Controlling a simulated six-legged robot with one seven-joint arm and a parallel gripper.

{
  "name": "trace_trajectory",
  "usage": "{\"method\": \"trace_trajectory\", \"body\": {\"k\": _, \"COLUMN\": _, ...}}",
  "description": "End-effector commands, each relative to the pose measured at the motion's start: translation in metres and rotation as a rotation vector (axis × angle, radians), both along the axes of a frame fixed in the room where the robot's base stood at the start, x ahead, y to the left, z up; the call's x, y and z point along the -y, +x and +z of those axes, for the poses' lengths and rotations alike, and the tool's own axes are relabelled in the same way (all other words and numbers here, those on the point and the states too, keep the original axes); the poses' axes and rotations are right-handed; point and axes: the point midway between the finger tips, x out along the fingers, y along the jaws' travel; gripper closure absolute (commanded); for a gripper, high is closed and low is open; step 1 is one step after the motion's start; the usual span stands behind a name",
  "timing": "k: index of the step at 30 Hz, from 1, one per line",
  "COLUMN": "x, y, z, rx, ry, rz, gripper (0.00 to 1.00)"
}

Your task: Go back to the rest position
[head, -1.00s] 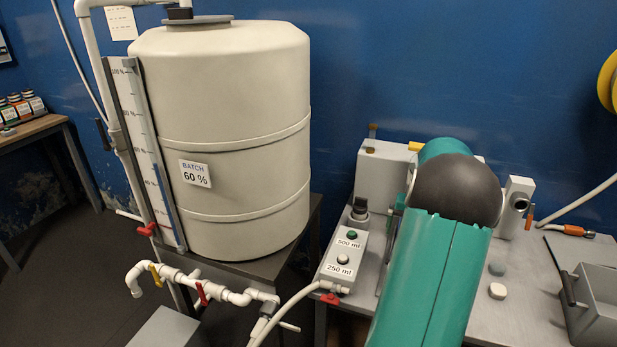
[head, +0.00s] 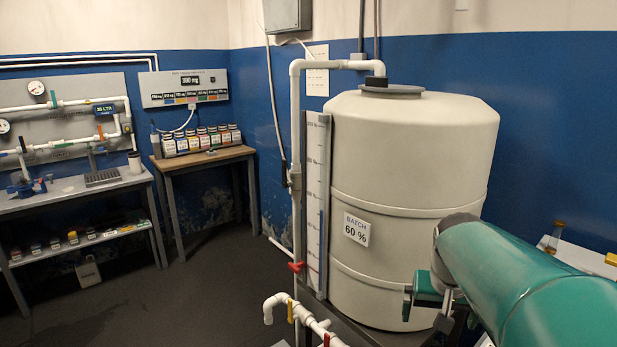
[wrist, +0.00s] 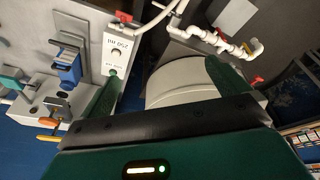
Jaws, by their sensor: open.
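My gripper (wrist: 165,85) shows in the wrist view with its two dark green fingers spread wide apart. Nothing is held between them. Beyond the fingers, the pale tank (wrist: 185,85) fills the middle of the wrist view, and the grey button box with the 250 ml label (wrist: 117,45) lies beyond the left finger. In the head view my teal arm reaches in from the lower right, in front of the right side of the beige tank (head: 410,150).
The tank carries a level gauge (head: 315,200) and white piping with a red valve handle (head: 296,266). A wooden table with several bottles (head: 202,140) stands against the back wall. A bench (head: 75,190) is at the far left. The dark floor (head: 190,290) between is clear.

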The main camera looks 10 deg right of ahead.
Motion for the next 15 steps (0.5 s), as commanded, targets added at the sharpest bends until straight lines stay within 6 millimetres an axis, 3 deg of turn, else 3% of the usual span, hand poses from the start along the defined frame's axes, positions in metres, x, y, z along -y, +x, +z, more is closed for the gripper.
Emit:
{"method": "trace_trajectory", "body": {"k": 1, "x": -0.027, "y": -0.006, "z": 0.006, "rx": 0.024, "ry": -0.010, "rz": 0.053, "gripper": 0.00}}
{"method": "trace_trajectory", "body": {"k": 3, "x": -0.058, "y": -0.016, "z": 0.009, "rx": 0.052, "ry": -0.018, "rz": 0.118, "gripper": 0.00}}
{"method": "trace_trajectory", "body": {"k": 9, "x": -0.135, "y": -0.055, "z": 0.010, "rx": 0.138, "ry": -0.021, "rz": 0.301, "gripper": 0.00}}
{"method": "trace_trajectory", "body": {"k": 15, "x": -0.179, "y": -0.089, "z": 0.000, "rx": 0.205, "ry": -0.007, "rz": 0.438, "gripper": 0.00}}
